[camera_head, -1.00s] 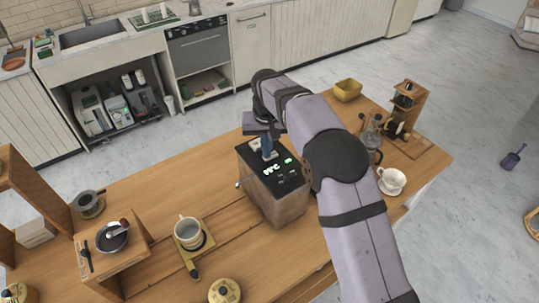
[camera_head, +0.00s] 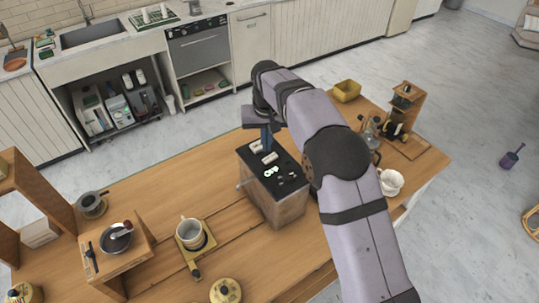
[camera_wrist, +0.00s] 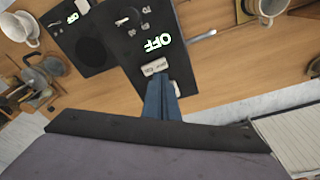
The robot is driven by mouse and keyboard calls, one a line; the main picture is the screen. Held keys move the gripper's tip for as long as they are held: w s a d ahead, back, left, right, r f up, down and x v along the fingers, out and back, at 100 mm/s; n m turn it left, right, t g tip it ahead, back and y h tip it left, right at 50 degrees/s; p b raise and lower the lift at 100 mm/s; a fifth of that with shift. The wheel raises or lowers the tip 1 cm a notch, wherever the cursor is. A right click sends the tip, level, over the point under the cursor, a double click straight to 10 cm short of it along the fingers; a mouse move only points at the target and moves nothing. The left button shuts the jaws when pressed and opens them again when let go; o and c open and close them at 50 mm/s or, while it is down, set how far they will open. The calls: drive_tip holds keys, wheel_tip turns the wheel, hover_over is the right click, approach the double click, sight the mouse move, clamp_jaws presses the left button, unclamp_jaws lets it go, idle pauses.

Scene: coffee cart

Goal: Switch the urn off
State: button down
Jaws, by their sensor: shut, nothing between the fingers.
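The urn (camera_head: 277,205) is a metal box with a black top panel near the middle of the counter. Its panel (camera_wrist: 140,45) fills the upper middle of the wrist view, where a lit display (camera_wrist: 158,44) reads OFF. A small white switch (camera_wrist: 154,67) sits beside the display and also shows in the head view (camera_head: 269,158). My gripper (camera_head: 267,150) is shut and empty, pointing down at the back of the urn's top. In the wrist view its blue fingertips (camera_wrist: 160,82) are beside the switch. I cannot tell if they touch it.
A second black-topped unit (camera_wrist: 80,42) shows left of the urn in the wrist view. A mug (camera_head: 188,232) stands to the left on the counter. A white cup (camera_head: 391,182), a glass brewer and a yellow bowl (camera_head: 347,90) are to the right.

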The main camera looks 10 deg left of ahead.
drive_tip(key=shift+r, duration=1.5)
drive_tip(key=shift+d, duration=0.1)
drive_tip(key=shift+m+g, duration=0.3)
drive_tip(key=shift+m, duration=0.1)
drive_tip(key=s+d+f+b, duration=0.1)
drive_tip(key=d, duration=0.2)
drive_tip(key=s+d+b, duration=0.1)
drive_tip(key=d, duration=0.2)
drive_tip(key=s+d+f+b, duration=0.1)
drive_tip(key=d, duration=0.2)
drive_tip(key=shift+s+d+f, duration=0.1)
drive_tip(key=shift+d+f, duration=0.1)
drive_tip(key=shift+f, duration=0.15)
drive_tip(key=s+d+f+b, duration=0.2)
drive_tip(key=s+d+f, duration=0.2)
drive_tip(key=s+d, duration=0.2)
drive_tip(key=s+d+f+m+b, duration=0.1)
drive_tip(key=s+d+f, duration=0.3)
drive_tip(key=s, duration=0.7)
drive_tip(key=s+d+f+m+g+b, duration=0.1)
drive_tip(key=s+d+f+b, duration=0.2)
drive_tip(key=s+d+f, duration=0.2)
drive_tip(key=s+d, duration=0.3)
drive_tip(key=s, duration=0.1)
drive_tip(key=shift+d+b, duration=0.25)
drive_tip(key=shift+b, duration=0.15)
